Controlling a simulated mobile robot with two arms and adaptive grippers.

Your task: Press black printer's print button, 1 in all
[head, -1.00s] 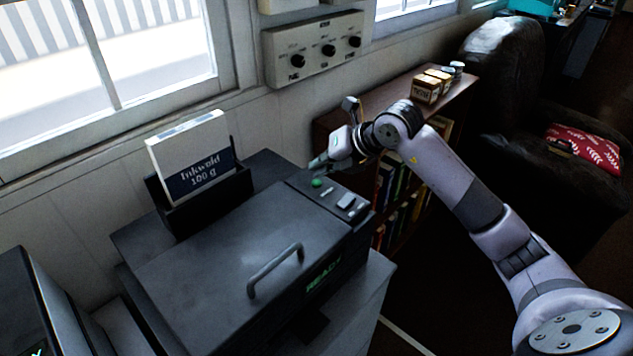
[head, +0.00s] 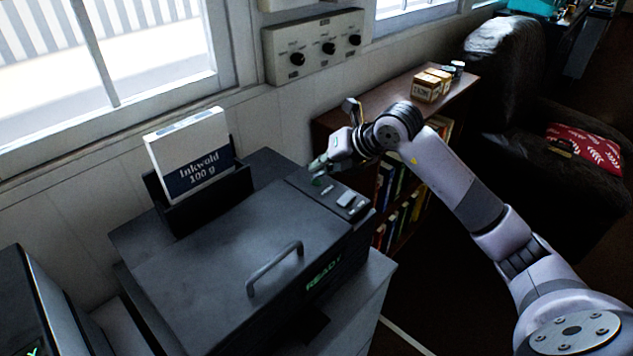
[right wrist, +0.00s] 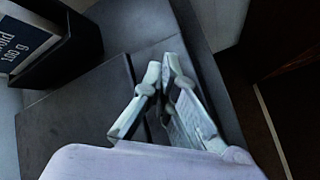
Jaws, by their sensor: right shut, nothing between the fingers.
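The black printer (head: 215,265) stands on a light cabinet, with a green READY text on its front. Its control strip at the right carries a round green button (head: 317,182) and several grey keys. My right gripper (head: 318,165) is shut and empty, its fingertips low over the green button and partly covering it. Whether they touch it I cannot tell. In the right wrist view the closed fingers (right wrist: 169,62) point down at the dark printer top, and the button is hidden beneath them. My left gripper is not in view.
A paper pack (head: 190,160) stands in the printer's rear tray. A lid handle (head: 275,268) rises from the top. A panel with knobs (head: 315,48) hangs on the wall. A bookshelf (head: 400,100) with small boxes stands behind my right arm. Another dark machine (head: 35,300) is at lower left.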

